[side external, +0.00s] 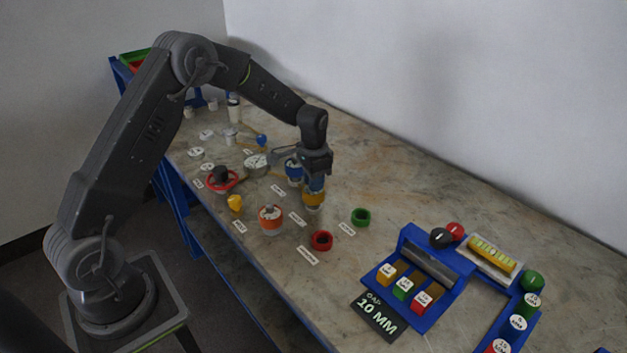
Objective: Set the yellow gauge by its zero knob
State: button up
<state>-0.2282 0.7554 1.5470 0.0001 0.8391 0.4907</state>
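My gripper (315,172) points down over the middle of the table, right above a yellow-orange round body (313,201). A blue part shows between the fingers and this body. I cannot tell whether the fingers touch it or how far apart they are. I cannot tell for sure which thing is the yellow gauge; no dial or zero knob can be read on this yellow body. Another yellow piece, a long block with marks (491,254), lies in a pale tray at the right. A small yellow knob-like piece (235,203) stands at the left.
A blue-and-white vessel (293,172) stands close behind my gripper, an orange-and-white one (271,219) in front. Red (321,241) and green (361,217) rings lie nearby among paper labels. A blue rack (415,312) with coloured blocks and a "10 MM" sign (379,316) stands at the right.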

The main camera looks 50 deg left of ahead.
jog(key=o, duration=0.4)
notch_tip(320, 180, up, 14)
jog(key=shift+f, duration=0.1)
dwell(0.5)
jog(key=s+d+r+t, duration=0.1)
jog(key=s+d+r, duration=0.3)
jog(key=s+r, duration=0.25)
jog(key=s+d+n+t, duration=0.1)
jog(key=s+d, duration=0.1)
jog(key=s, duration=0.5)
jog(key=s+d+r+n+t, duration=0.1)
jog(key=s+d+t, duration=0.1)
jog(key=s, duration=0.6)
jog(key=s+d+r+n+t, duration=0.1)
jog(key=s+d, duration=0.2)
jog(key=s, duration=0.4)
jog(key=shift+s+d+t, duration=0.2)
jog(key=shift+s+t, duration=0.1)
jog(key=shift+s, duration=0.05)
